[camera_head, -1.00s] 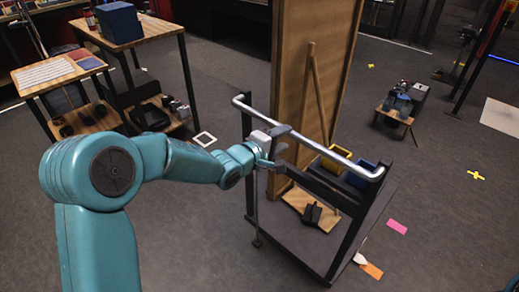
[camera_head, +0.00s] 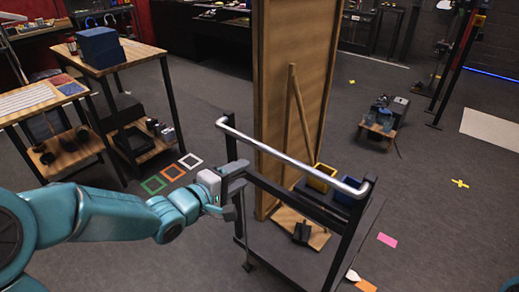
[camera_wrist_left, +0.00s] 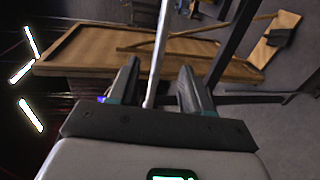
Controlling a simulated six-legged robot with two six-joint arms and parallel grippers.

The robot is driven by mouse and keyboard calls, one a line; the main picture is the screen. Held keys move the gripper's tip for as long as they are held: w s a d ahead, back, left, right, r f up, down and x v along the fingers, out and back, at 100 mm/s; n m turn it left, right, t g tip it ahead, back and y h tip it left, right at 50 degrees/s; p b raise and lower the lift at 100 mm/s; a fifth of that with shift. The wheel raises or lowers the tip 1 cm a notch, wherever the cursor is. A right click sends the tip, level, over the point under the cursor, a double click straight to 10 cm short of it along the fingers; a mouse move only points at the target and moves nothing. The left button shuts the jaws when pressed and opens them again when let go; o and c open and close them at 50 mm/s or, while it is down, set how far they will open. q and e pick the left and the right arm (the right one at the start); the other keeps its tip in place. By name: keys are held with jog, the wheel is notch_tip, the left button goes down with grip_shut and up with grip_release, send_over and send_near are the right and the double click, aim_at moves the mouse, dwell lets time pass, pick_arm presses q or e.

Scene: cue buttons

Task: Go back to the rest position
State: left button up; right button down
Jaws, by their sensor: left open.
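My left gripper (camera_head: 238,188) is open and empty in the head view, beside the left post of a cart with a pale metal handle bar (camera_head: 290,152). In the left wrist view the open fingers (camera_wrist_left: 158,85) point toward the cart, and the bar (camera_wrist_left: 158,50) shows as a pale strip in the gap between them. I cannot tell from the pictures how far the bar is from the fingers. My left arm comes in low from the left. My right gripper is not in view.
Wooden tables (camera_head: 130,57) stand at the left. Green (camera_head: 153,185), orange (camera_head: 173,171) and white (camera_head: 190,160) squares mark the floor.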

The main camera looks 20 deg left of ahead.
pick_arm(q)
jog(key=shift+r, duration=0.1)
jog(key=s+d+f+g+p, duration=0.2)
jog(key=s+d+f, duration=0.1)
jog(key=f, duration=0.4)
jog(key=s+d+f+g+p, duration=0.1)
jog(key=s+d+f+g, duration=0.15)
jog(key=f, duration=0.45)
jog(key=s+d+f+g+p, duration=0.2)
jog(key=d+f+g, duration=0.1)
jog(key=f, duration=0.4)
jog(key=s+d+f+m+g, duration=0.1)
jog(key=s+f+m+g, duration=0.2)
jog(key=s+f+m, duration=0.2)
jog(key=s+d+f+m+g+y, duration=0.1)
jog(key=s+f+m+g, duration=0.3)
jog(key=s+m, duration=0.3)
jog(key=s+f, duration=0.1)
jog(key=s, duration=0.4)
jog(key=shift+s+f, duration=0.2)
jog(key=shift+f, duration=0.05)
